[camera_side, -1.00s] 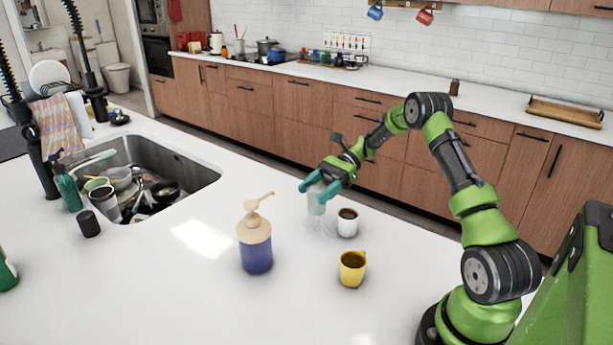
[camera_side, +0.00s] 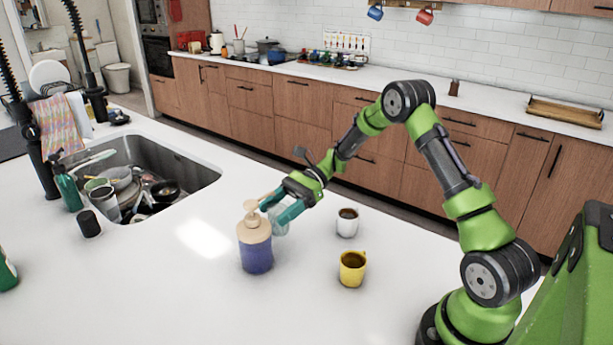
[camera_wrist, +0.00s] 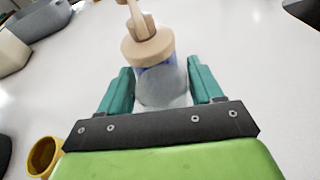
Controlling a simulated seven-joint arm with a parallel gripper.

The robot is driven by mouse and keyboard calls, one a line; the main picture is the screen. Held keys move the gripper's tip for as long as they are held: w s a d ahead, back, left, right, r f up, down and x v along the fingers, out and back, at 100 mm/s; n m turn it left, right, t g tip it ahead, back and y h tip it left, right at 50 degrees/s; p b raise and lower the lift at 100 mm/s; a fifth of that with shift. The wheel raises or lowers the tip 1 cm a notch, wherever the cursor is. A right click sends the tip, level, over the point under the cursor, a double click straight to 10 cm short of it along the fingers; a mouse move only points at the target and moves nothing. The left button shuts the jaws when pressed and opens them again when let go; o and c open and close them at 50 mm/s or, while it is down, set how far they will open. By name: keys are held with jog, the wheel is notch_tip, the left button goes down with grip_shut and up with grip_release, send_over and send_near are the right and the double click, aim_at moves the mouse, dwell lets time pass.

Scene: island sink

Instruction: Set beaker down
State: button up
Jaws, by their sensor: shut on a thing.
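The beaker (camera_side: 280,222) is clear glass, and my gripper (camera_side: 279,208) is shut on it in the side view. The beaker is upright or close to it, just right of and behind the soap pump bottle (camera_side: 255,246), which partly hides it. I cannot tell whether its base touches the counter. In the wrist view the clear beaker (camera_wrist: 162,98) is between the teal fingers of my gripper (camera_wrist: 162,90), with the soap bottle's beige pump (camera_wrist: 147,42) just beyond it.
A white cup (camera_side: 347,227) and a yellow mug (camera_side: 352,272) with dark contents stand to the right. The sink (camera_side: 195,175) full of dishes is at the left.

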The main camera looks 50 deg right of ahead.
jog(key=shift+w+a, duration=0.1)
jog(key=shift+a, duration=0.45)
jog(key=shift+d+f, duration=0.1)
jog(key=shift+f, duration=1.65)
jog(key=shift+f, duration=0.1)
jog(key=o, duration=1.2)
